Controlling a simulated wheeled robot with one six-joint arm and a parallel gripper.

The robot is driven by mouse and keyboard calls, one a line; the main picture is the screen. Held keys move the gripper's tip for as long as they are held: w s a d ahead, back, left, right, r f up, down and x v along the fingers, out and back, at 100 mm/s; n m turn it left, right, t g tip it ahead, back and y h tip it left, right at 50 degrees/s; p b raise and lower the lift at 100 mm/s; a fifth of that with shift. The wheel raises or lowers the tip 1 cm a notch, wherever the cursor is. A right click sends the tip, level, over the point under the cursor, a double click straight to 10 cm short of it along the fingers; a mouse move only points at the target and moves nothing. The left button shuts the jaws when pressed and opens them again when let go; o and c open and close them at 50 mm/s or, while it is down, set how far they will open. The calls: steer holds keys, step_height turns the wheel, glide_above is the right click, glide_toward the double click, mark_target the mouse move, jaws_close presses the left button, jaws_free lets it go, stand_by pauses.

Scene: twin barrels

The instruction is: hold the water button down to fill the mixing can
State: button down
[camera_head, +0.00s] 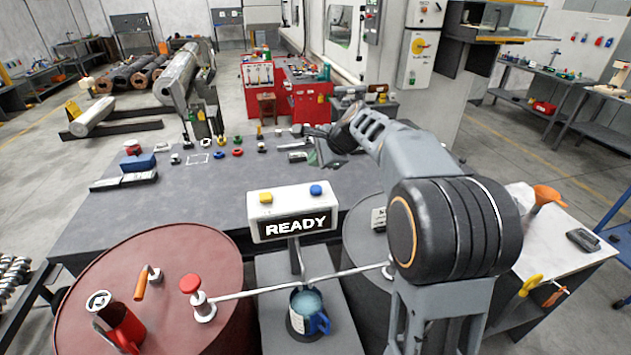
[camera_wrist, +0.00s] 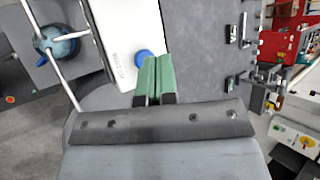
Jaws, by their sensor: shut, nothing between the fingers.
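The control box (camera_head: 292,205) is white, with a yellow button (camera_head: 266,198) and a blue button (camera_head: 316,190) on top; its display reads READY. The blue button also shows in the wrist view (camera_wrist: 144,58), just ahead of my fingertips. My gripper (camera_head: 314,158) is shut and empty, its green fingers (camera_wrist: 155,66) together. In the head view a gap shows between it and the blue button. The blue mixing can (camera_head: 320,324) stands upright under the spouts below the box, with pale blue contents visible; it also shows in the wrist view (camera_wrist: 43,38).
A red barrel (camera_head: 200,250) stands left with a red-knobbed valve (camera_head: 190,284), an orange-handled tap and a red jug (camera_head: 122,326). A grey barrel (camera_head: 362,246) stands right, partly behind my arm. Thin pipes run from both towards the can. The grey table (camera_head: 200,205) behind holds small parts.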

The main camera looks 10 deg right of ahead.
steer(key=w, duration=0.1)
steer(key=w+m, duration=0.2)
steer(key=shift+w+d+r+y, duration=0.15)
steer(key=shift+d+r+y, duration=0.15)
steer(key=shift+d, duration=0.05)
steer(key=b, duration=0.7)
glide_above(315, 189)
step_height(315, 189, down, 8)
steer(key=shift+f, duration=0.4)
steer(key=shift+f+b, duration=0.15)
steer(key=shift+b, duration=0.15)
stand_by(1.4)
steer(key=shift+f+t, duration=0.25)
steer(key=shift+t, duration=0.05)
